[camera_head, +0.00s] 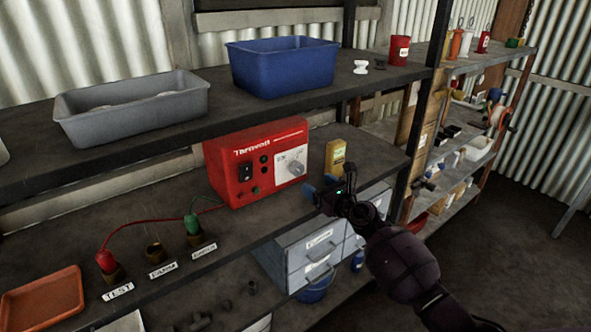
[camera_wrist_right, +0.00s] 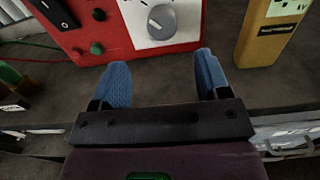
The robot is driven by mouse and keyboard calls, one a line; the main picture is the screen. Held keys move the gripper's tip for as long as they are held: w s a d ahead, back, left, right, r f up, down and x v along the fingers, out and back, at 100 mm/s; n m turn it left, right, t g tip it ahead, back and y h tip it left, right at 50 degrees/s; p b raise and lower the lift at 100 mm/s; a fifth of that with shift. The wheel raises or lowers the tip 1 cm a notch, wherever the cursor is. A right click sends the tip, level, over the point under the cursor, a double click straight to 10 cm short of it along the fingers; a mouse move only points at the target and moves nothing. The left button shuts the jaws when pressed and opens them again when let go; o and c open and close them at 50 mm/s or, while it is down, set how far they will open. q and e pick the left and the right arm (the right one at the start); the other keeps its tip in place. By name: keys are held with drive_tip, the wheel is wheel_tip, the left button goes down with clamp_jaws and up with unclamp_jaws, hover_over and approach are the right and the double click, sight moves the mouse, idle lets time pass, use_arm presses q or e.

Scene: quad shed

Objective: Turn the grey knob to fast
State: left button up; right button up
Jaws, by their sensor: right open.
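The grey knob (camera_head: 296,168) is on a white dial plate on the front of a red box (camera_head: 229,163) marked "Tarowatt". In the right wrist view the knob (camera_wrist_right: 162,21) is at the top, beyond my fingertips, with a pale pointer mark on its face. The dial lettering is too small to read. My right gripper (camera_head: 322,189) is in front of the box, to the right of and below the knob. Its two blue fingers (camera_wrist_right: 160,72) are spread apart with nothing between them, and they do not touch the knob. My left gripper is not in view.
A yellow box-shaped device (camera_head: 335,156) stands just right of the red box. Red and green plugs (camera_head: 106,262) sit in labelled holders on the left. A grey drawer unit (camera_head: 312,248) is below the shelf. Blue (camera_head: 285,65) and grey (camera_head: 133,105) tubs stand on the shelf above.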

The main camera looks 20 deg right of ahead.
sight(300, 172)
drive_tip(key=b+x, duration=0.1)
drive_tip(key=x, duration=0.3)
drive_tip(key=b+x, duration=0.2)
drive_tip(key=x, duration=0.3)
drive_tip(key=shift+w+f, duration=0.25)
drive_tip(key=shift+w, duration=0.05)
drive_tip(key=shift+w+a+r, duration=0.1)
drive_tip(key=shift+w, duration=0.2)
drive_tip(key=c, duration=0.9)
